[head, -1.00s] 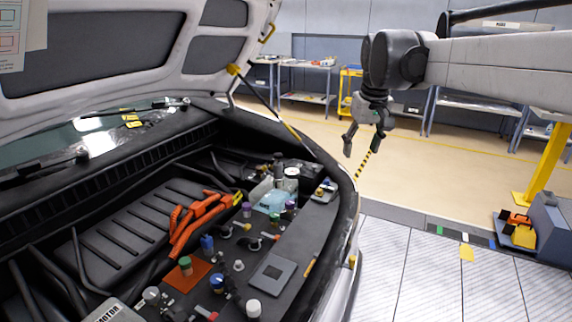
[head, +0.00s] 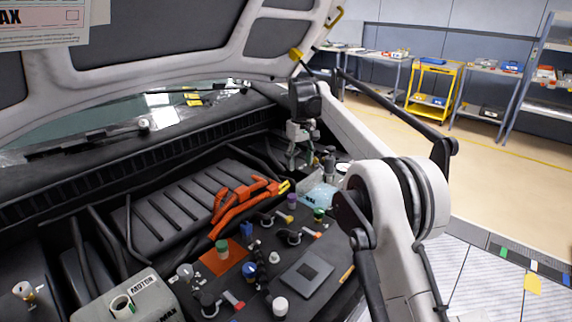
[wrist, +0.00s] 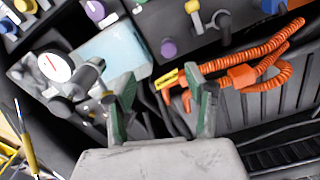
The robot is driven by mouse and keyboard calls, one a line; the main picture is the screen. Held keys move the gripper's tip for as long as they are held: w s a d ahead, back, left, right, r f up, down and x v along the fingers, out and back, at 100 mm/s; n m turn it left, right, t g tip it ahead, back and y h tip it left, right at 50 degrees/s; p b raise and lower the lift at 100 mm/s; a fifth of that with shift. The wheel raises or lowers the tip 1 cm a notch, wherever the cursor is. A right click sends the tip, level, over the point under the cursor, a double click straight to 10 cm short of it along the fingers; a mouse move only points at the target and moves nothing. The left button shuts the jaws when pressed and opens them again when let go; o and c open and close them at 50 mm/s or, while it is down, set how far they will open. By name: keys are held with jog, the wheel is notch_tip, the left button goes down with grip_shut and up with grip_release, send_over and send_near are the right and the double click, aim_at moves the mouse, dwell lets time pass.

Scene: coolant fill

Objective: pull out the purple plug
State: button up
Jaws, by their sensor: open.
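A small purple plug (head: 291,200) stands on the dark panel of the engine bay, between the pale blue reservoir (head: 322,194) and the orange hoses (head: 240,205). In the wrist view the purple plug (wrist: 168,47) shows from above, just beyond and between my fingertips. My gripper (head: 300,163) is over the far right part of the bay, behind the plug and apart from it. In the wrist view its green-edged fingers (wrist: 160,85) are spread and empty. A second purple cap (wrist: 95,10) with a white mark shows at the upper left there.
The orange hoses (wrist: 245,75) lie close right of my fingers in the wrist view. A white-faced gauge (wrist: 55,67) and black fittings crowd the left. Several caps and valves stand on the panel. The raised hood (head: 170,45) hangs above the bay.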

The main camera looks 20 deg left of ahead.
aim_at(293, 196)
jog(key=f, duration=0.5)
jog(key=a+f, duration=0.1)
jog(key=f, duration=0.4)
jog(key=a+f, duration=0.1)
jog(key=f, duration=0.4)
jog(key=shift+s+a+f, duration=0.1)
jog(key=shift+a+f, duration=0.05)
jog(key=shift+f, duration=0.15)
jog(key=c, duration=1.2)
jog(key=o, duration=0.4)
jog(key=shift+c, duration=1.2)
jog(key=shift+r, duration=0.45)
